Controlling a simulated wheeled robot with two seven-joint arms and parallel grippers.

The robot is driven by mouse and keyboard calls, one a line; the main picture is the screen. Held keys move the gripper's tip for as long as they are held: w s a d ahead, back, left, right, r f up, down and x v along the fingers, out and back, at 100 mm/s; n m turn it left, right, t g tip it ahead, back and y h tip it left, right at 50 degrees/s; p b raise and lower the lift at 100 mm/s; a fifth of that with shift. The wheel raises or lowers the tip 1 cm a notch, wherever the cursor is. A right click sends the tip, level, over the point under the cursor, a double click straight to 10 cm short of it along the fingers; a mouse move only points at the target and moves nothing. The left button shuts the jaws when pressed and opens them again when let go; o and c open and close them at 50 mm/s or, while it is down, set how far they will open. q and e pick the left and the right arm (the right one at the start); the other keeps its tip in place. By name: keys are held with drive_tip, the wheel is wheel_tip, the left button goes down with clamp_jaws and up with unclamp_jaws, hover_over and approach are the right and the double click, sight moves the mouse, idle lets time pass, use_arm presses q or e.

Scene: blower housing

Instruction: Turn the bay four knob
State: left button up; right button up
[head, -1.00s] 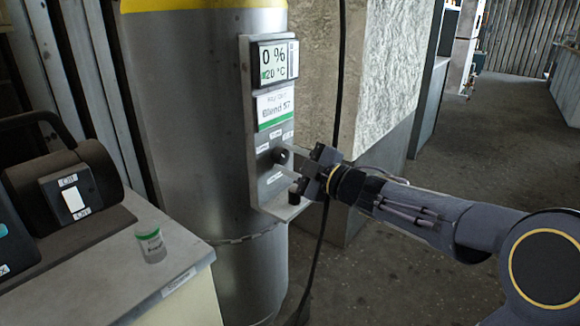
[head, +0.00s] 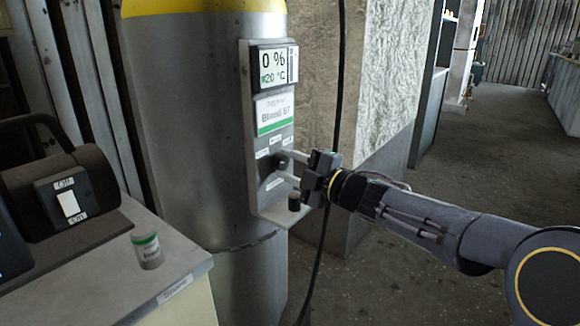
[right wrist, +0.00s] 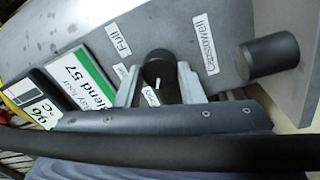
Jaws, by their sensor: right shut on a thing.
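The knob (head: 281,160) is a small black round knob on a grey panel (head: 246,120) fixed to a large metal cylinder. In the right wrist view the knob (right wrist: 157,68) has a white mark and sits between my fingers. My right gripper (head: 283,167) comes in from the right and is shut on the knob. Its two pale fingers also show in the right wrist view (right wrist: 157,85). My left gripper is not in view.
A short black cylinder (head: 294,202) stands on the panel's lower ledge, close below my right gripper. At the left, a bench (head: 185,272) holds a green-banded jar (head: 147,252) and a black device with a white switch (head: 69,203). The floor at the right is open.

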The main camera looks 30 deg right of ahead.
drive_tip(key=o, duration=1)
drive_tip(key=p+v, duration=0.2)
drive_tip(key=v, duration=0.6)
drive_tip(key=shift+w, duration=0.1)
